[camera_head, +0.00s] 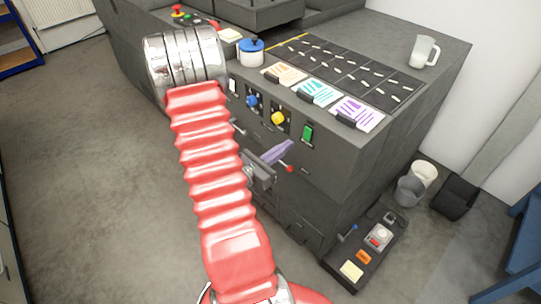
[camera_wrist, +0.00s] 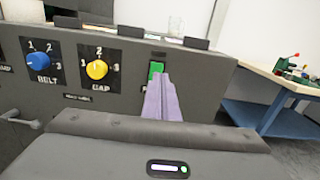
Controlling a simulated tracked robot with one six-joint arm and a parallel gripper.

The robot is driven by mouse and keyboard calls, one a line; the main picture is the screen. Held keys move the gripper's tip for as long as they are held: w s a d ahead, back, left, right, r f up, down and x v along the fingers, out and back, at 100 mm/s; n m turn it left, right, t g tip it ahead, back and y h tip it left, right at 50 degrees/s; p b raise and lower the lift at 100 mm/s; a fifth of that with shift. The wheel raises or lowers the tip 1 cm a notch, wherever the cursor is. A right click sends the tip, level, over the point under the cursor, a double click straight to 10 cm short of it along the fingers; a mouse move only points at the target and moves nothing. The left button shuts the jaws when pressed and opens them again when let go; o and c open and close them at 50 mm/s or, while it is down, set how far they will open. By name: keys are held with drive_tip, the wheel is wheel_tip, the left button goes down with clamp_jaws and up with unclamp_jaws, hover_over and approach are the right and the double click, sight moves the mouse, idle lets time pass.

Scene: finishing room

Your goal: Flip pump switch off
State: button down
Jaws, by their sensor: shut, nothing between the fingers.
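A green rocker switch (camera_head: 308,133) is on the front panel of the grey machine, at the right end of the control row. In the wrist view the green switch (camera_wrist: 156,68) shows just above my fingertips. A label under it starts with "P"; my fingers hide the rest. My gripper (camera_head: 291,143) has purple fingers, shut and empty, pointing at the panel. In the wrist view my gripper (camera_wrist: 158,76) overlaps the switch's lower edge; I cannot tell whether it touches.
A blue knob (camera_wrist: 38,63) marked BELT and a yellow knob (camera_wrist: 97,69) sit left of the switch. A red-tipped lever (camera_head: 289,168) sticks out below.

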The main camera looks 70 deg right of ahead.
drive_tip(key=shift+r+v, duration=0.2)
drive_tip(key=shift+v, duration=1.25)
drive_tip(key=shift+r+v, duration=0.2)
drive_tip(key=shift+v, duration=1.25)
